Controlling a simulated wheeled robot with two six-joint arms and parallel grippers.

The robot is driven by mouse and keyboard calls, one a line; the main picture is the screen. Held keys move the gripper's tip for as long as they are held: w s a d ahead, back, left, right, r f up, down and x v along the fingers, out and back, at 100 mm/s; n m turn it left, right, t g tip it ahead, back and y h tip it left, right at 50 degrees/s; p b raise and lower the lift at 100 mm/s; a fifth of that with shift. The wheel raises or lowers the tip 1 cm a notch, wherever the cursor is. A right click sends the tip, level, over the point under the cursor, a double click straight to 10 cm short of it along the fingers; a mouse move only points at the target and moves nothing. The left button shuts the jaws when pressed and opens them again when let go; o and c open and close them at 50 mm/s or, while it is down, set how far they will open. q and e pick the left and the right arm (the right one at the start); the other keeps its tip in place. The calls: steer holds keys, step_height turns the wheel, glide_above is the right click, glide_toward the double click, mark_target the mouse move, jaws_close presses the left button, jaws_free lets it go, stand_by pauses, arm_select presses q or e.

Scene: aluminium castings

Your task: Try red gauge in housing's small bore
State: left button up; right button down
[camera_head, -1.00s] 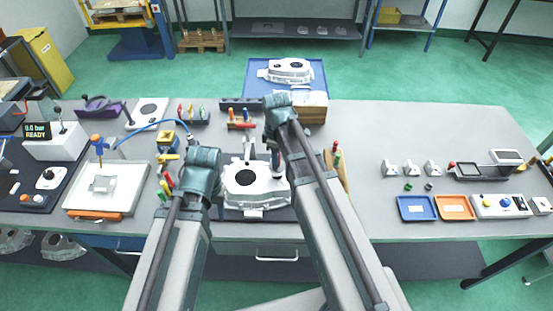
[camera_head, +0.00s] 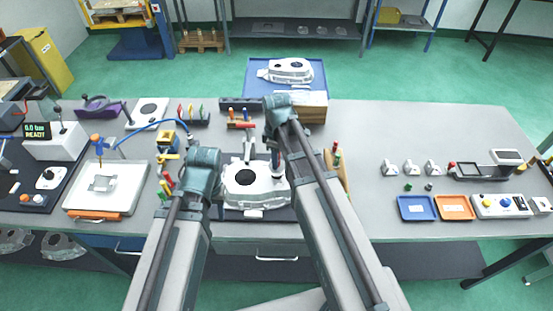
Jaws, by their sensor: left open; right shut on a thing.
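The pale aluminium housing (camera_head: 255,198) lies on a dark mat in the middle of the bench, with a large central opening. My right gripper (camera_head: 276,168) points down over the housing's right rear part. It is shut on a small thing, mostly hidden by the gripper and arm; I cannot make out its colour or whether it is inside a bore. My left gripper (camera_head: 208,190) is low beside the housing's left edge, open, its fingers mostly hidden behind its wrist. Red-handled tools stand left of my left wrist (camera_head: 168,178) and right of my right arm (camera_head: 336,146); which is a gauge is unclear.
A rack of coloured handles (camera_head: 192,118) stands behind the housing. A blue tray (camera_head: 314,72) with another casting is at the back. A blue bin (camera_head: 417,208) and an orange bin (camera_head: 455,207) lie at the right. The bench (camera_head: 390,130) is clear at the right rear.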

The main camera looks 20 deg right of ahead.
steer(key=shift+f+b, duration=1)
steer(key=shift+f, duration=0.05)
steer(key=shift+r, duration=0.1)
stand_by(1.0)
steer(key=shift+r+p, duration=2.95)
steer(key=shift+p, duration=0.1)
steer(key=shift+f, duration=0.1)
